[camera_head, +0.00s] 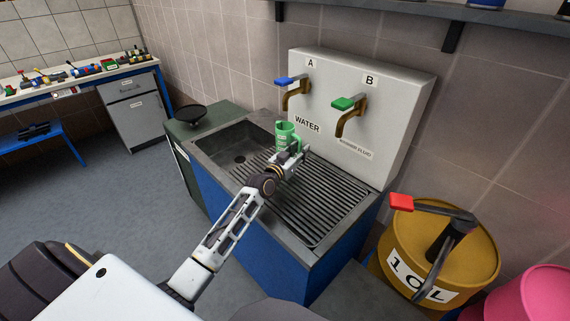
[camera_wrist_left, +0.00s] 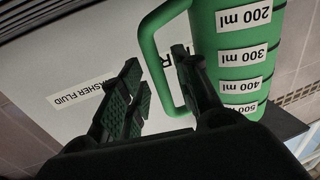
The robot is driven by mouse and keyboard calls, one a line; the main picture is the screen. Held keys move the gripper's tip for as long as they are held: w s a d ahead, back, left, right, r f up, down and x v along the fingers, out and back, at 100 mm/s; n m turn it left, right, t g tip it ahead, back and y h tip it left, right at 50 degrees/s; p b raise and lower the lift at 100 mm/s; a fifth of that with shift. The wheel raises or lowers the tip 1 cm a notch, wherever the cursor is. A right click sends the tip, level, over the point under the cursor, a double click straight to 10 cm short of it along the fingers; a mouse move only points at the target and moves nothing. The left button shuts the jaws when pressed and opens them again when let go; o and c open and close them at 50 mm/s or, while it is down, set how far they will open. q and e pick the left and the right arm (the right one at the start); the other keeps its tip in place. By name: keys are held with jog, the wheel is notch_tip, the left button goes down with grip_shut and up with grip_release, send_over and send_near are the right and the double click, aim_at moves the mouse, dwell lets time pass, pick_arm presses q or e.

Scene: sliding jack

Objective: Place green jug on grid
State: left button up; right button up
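The green jug (camera_head: 285,134) is upright by the divider between the sink basin and the slatted grid (camera_head: 322,197); I cannot tell whether it rests there. My left gripper (camera_head: 291,153) is at the jug's handle side. In the left wrist view, upside down, the jug (camera_wrist_left: 232,50) shows its volume labels. The fingers of my left gripper (camera_wrist_left: 160,75) are apart on either side of the handle (camera_wrist_left: 153,55), with a gap visible on the left finger's side. The jug's base is hidden. My right gripper is not in view.
A white panel (camera_head: 390,100) behind has tap A with a blue lever (camera_head: 287,81) and tap B with a green lever (camera_head: 345,102). The basin (camera_head: 230,150) is left of the grid. A yellow drum (camera_head: 465,255) stands at right. The grid's surface is clear.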

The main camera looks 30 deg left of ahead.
pick_arm(q)
jog(key=shift+s+a+f, duration=0.1)
jog(key=shift+s+a, duration=0.1)
jog(key=shift+s, duration=1.3)
jog(key=shift+s+a+r, duration=0.1)
jog(key=shift+s+a, duration=0.15)
jog(key=shift+s, duration=1.3)
jog(key=shift+s+a+f, duration=0.1)
jog(key=shift+s+a, duration=0.1)
jog(key=shift+s, duration=1.3)
jog(key=shift+s+a, duration=0.2)
jog(key=shift+s, duration=1)
jog(key=shift+r, duration=0.2)
